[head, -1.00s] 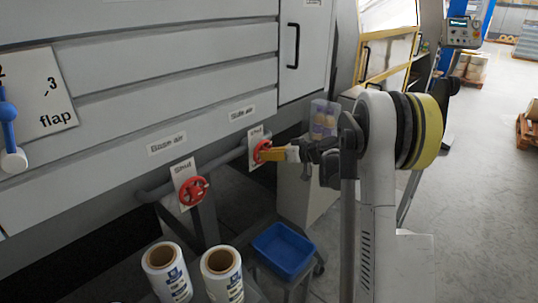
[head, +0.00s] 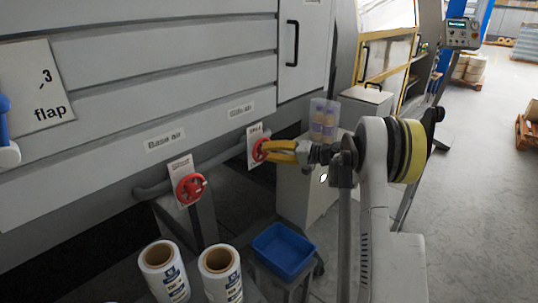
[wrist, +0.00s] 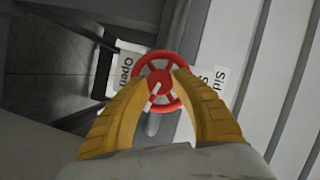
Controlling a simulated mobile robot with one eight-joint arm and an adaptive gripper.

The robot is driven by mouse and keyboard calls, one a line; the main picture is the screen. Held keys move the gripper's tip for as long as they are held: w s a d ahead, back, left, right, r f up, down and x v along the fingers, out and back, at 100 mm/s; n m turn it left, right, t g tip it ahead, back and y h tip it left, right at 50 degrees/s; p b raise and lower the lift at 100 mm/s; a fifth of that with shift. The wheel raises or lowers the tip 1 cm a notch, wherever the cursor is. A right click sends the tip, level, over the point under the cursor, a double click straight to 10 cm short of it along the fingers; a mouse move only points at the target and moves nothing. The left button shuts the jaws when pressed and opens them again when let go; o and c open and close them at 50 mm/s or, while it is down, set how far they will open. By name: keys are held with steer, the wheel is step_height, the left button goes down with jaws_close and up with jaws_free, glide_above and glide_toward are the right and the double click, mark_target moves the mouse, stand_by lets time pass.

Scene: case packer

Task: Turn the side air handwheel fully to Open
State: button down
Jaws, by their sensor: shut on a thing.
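The red side air handwheel (head: 260,150) sits on the pipe under the "Side air" label (head: 241,111), at the right end of the machine's lower edge. In the wrist view the handwheel (wrist: 158,82) shows its rim, spokes and a pale pointer mark, with an "Open" plate (wrist: 125,66) to its left. My gripper (head: 270,150) reaches it from the right. In the wrist view the yellow fingers of my gripper (wrist: 160,82) lie on both sides of the wheel's near part, shut on it. The fingers cover part of the lower rim.
A second red handwheel (head: 190,188) under the "Base air" label (head: 165,140) is to the left. Below are two white rolls (head: 163,270) and a blue bin (head: 284,250). A grey cabinet (head: 305,185) carrying a clear container (head: 323,118) stands behind my gripper. Open floor lies at right.

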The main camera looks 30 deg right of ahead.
steer(key=m+t+y+b, duration=0.1)
steer(key=m, duration=0.3)
steer(key=shift+f+b, duration=0.15)
steer(key=shift+b, duration=0.15)
steer(key=m+t+y+b, duration=0.1)
steer(key=m, duration=0.2)
steer(key=shift+w+m, duration=0.1)
steer(key=shift+m, duration=0.2)
steer(key=m+t+b, duration=0.1)
steer(key=m, duration=0.2)
steer(key=shift+f+m+t+b, duration=0.1)
steer(key=shift+m+t+b, duration=0.2)
steer(key=shift+m+t, duration=0.1)
steer(key=shift+m+t+h+b, duration=0.4)
steer(key=shift+m+t, duration=0.6)
steer(key=shift+m, duration=1.1)
steer(key=c, duration=1)
jaws_free()
steer(key=shift+a, duration=0.1)
